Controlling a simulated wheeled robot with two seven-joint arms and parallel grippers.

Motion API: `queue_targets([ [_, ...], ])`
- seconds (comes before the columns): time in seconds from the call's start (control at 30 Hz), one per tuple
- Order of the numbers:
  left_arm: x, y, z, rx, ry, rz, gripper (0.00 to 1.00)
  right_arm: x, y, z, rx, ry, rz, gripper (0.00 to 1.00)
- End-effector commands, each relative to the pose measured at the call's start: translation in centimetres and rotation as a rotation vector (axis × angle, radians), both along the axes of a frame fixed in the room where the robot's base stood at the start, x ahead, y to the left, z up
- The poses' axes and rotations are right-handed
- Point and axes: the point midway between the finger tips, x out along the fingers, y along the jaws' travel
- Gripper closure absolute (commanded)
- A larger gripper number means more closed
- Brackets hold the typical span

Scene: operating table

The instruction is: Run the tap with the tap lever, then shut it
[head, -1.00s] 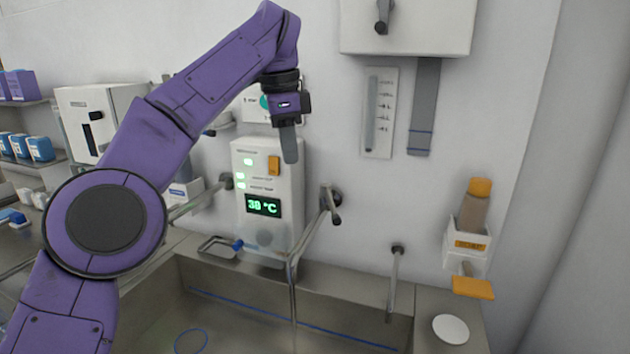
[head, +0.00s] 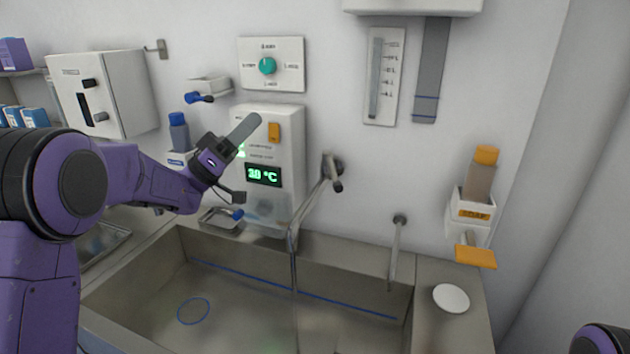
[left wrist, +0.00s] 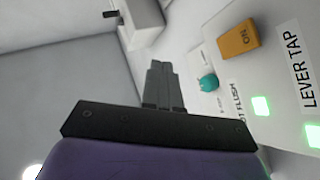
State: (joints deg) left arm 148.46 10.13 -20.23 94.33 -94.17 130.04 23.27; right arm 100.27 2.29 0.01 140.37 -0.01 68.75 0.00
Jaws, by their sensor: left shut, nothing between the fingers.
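The tap (head: 316,205) comes out of the back wall over the steel sink (head: 240,310), its spout angled down and left. A short dark-ended lever (head: 337,186) shows at its wall mount. A thin pale line hangs below the spout; I cannot tell surely whether it is water. My left gripper (head: 246,130) is shut and empty, left of the tap and in front of the white control box (head: 288,140), clear of the lever. In the left wrist view its fingers (left wrist: 162,85) lie together, beside a "LEVER TAP" label (left wrist: 297,70). My right gripper is out of view.
The control box has an orange button (head: 273,132) and a green temperature display (head: 263,175). A teal dial (head: 267,66) is above it. A second thin pipe (head: 395,250) and a soap dispenser (head: 477,200) are to the right. The sink basin is open.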

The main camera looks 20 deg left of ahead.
Motion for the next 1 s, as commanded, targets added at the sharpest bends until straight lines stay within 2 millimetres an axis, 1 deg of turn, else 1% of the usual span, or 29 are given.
queue_targets([
  [0.03, -0.7, -1.0, -3.1, 0.128, 0.054, -0.02, 1.0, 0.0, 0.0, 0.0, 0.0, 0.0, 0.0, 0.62],
  [0.1, -2.2, -2.4, -7.0, 0.29, 0.097, -0.069, 1.0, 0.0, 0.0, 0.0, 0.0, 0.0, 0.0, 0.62],
  [0.2, -4.0, -4.2, -10.4, 0.462, 0.096, -0.141, 1.0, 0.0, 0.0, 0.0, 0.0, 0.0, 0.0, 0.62],
  [0.27, -4.6, -4.8, -11.4, 0.539, 0.061, -0.159, 1.0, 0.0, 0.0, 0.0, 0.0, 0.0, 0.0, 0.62],
  [0.37, -4.5, -5.0, -11.3, 0.571, 0.013, -0.133, 1.0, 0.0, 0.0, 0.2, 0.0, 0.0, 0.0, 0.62],
  [0.47, -4.1, -5.9, -10.9, 0.574, 0.009, -0.132, 1.0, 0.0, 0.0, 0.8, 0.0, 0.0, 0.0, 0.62],
  [0.7, -2.3, -10.3, -9.7, 0.573, 0.009, -0.134, 1.0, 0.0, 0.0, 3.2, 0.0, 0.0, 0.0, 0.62],
  [0.8, -1.6, -11.9, -9.5, 0.572, 0.008, -0.133, 1.0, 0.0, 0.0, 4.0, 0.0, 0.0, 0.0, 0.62],
  [0.9, -1.1, -13.0, -9.3, 0.572, 0.009, -0.131, 1.0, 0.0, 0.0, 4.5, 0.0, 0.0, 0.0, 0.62],
  [1.0, -0.8, -13.7, -9.3, 0.57, 0.008, -0.131, 1.0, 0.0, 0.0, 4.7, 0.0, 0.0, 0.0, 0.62],
])
